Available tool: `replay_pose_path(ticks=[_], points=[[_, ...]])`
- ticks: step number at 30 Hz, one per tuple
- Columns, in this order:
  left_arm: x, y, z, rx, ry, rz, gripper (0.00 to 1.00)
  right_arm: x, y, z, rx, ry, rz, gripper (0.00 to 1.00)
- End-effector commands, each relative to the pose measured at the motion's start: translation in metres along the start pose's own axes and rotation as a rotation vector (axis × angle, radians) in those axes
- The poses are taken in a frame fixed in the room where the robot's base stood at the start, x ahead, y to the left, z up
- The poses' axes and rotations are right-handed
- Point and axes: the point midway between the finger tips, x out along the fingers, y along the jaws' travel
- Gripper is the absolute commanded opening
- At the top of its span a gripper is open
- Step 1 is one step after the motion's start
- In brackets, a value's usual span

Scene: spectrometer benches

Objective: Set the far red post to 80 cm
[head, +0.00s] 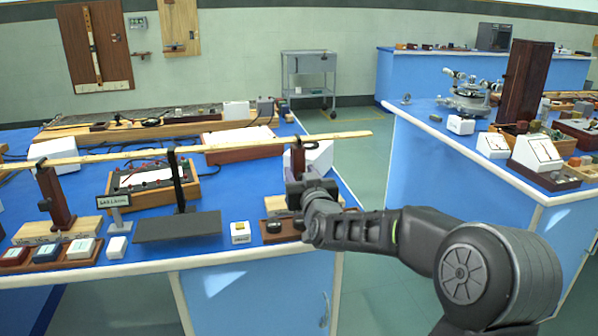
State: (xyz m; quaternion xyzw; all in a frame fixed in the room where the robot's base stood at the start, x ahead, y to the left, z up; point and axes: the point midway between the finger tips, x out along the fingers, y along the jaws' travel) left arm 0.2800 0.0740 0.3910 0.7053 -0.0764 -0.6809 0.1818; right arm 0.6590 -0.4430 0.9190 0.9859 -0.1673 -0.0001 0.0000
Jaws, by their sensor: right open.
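A long pale wooden metre stick (230,147) lies across two dark red posts above the blue bench. One red post (54,198) stands at the left on a pale wooden base (60,233). The other red post (297,161) stands at the right, under the stick's right part. My right gripper (307,190) is open, in front of this right post, and hides its lower part and some of its base. I cannot tell whether the fingers touch the post. The scale marks on the stick are too small to read. My left gripper is not in view.
A black stand (176,183) on a dark plate rises between the posts. A small sign (114,202), white blocks (240,232) and a meter box (150,182) sit nearby. An aisle separates this bench from a second blue bench (450,180) at the right.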

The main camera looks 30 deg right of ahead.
Motion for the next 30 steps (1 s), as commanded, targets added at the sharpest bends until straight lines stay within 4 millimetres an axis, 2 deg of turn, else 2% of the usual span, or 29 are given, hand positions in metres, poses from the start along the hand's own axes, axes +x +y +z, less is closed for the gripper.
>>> replay_pose_path(ticks=[6, 12, 30], points=[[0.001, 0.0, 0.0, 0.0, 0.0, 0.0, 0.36, -0.038, 0.0, 0.0, 0.001, 0.001, 0.0, 0.44], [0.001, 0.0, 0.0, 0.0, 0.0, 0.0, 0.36, -0.057, 0.001, 0.0, 0.001, 0.0, 0.001, 0.44], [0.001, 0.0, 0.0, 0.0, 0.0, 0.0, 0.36, -0.058, 0.0, 0.001, 0.0, 0.0, 0.001, 0.44]])
